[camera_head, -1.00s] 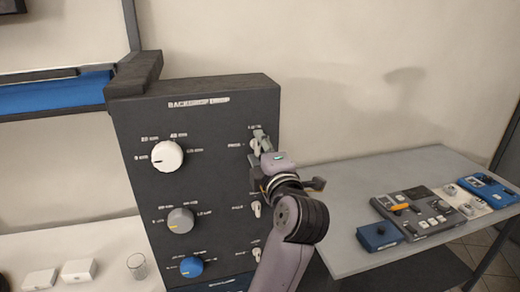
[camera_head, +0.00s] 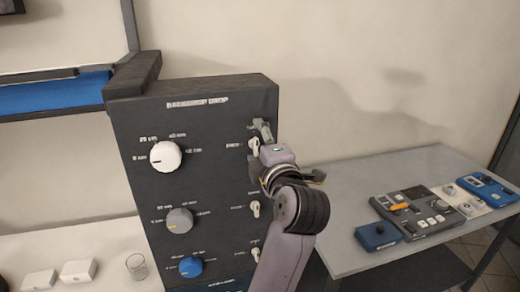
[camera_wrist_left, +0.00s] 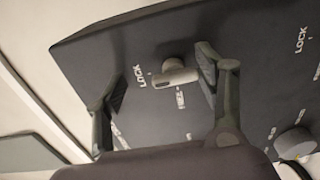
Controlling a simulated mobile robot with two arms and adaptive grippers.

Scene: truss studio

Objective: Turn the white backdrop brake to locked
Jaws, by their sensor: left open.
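The dark backdrop panel (camera_head: 215,180) has a white knob (camera_head: 166,156), a grey knob (camera_head: 179,220) and a blue knob (camera_head: 190,267) on its left, with a small pale brake lever beside each on the right. The white row's brake lever (camera_head: 254,147) is at the top, partly hidden by my left gripper (camera_head: 262,132). In the left wrist view this pale lever (camera_wrist_left: 175,76) lies between the two spread fingers of my left gripper (camera_wrist_left: 161,80), with LOCK and a second label beside it. The gripper is open. My right gripper is out of view.
A grey table (camera_head: 345,190) at the right holds a blue box (camera_head: 378,236) and several control devices. A white surface at the lower left holds white boxes (camera_head: 78,271) and a glass (camera_head: 137,266). A lower lever (camera_head: 255,208) sits below my gripper.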

